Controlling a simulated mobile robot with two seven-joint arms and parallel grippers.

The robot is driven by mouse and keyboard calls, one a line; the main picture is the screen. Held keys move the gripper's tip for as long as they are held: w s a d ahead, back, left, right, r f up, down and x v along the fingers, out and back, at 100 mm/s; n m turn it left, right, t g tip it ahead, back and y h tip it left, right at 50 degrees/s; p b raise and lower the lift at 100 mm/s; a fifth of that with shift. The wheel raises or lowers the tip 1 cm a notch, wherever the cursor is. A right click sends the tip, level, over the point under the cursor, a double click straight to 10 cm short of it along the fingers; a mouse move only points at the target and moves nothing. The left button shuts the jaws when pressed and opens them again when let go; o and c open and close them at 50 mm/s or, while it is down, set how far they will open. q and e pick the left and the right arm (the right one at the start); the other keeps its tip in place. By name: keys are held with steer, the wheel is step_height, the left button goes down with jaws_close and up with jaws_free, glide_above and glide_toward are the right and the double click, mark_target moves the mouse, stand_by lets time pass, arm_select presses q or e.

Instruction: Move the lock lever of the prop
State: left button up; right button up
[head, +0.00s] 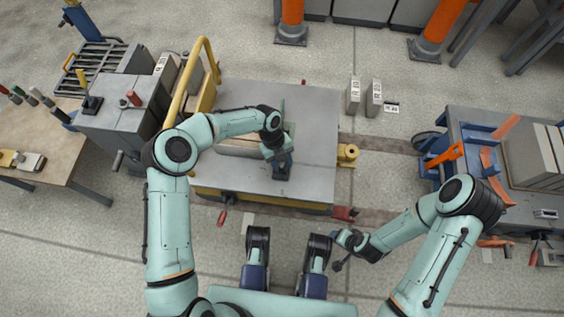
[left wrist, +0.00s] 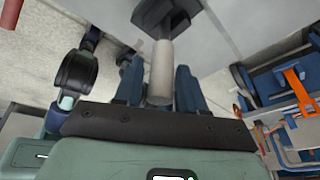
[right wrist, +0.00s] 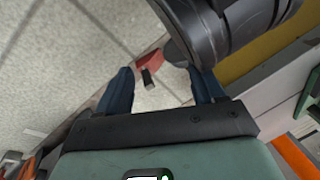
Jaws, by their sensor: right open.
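My left gripper (head: 281,166) is over the grey mould table (head: 310,115). In the left wrist view its blue fingers (left wrist: 160,88) close on both sides of a pale grey cylinder (left wrist: 160,68), which stands on a dark block (left wrist: 163,16). My right gripper (head: 342,240) is open, low in front of the table. In the right wrist view nothing is between its fingers (right wrist: 162,85); a red piece (right wrist: 150,60) with a dark end lies beyond them. Red parts show at the table's front, at left (head: 222,216) and right (head: 345,213). I cannot tell which piece is the prop's lock lever.
A yellow rail (head: 205,60) and a grey cabinet (head: 112,115) stand left of the table. A wooden bench (head: 40,140) is farther left. A blue cart (head: 470,130) with orange tools stands at right.

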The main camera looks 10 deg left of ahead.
arm_select(q)
steer(key=shift+o, duration=0.2)
steer(key=shift+r, duration=0.1)
steer(key=p+v, duration=0.2)
steer(key=v, duration=1.1)
arm_select(e)
steer(key=shift+t, duration=0.4)
steer(key=r, duration=0.1)
steer(key=w+r, duration=0.1)
steer(key=a+r, duration=0.1)
steer(key=shift+w+a+r, duration=0.1)
steer(key=shift+w+r, duration=0.15)
steer(key=shift+r, duration=0.05)
arm_select(q)
steer(key=shift+r, duration=0.1)
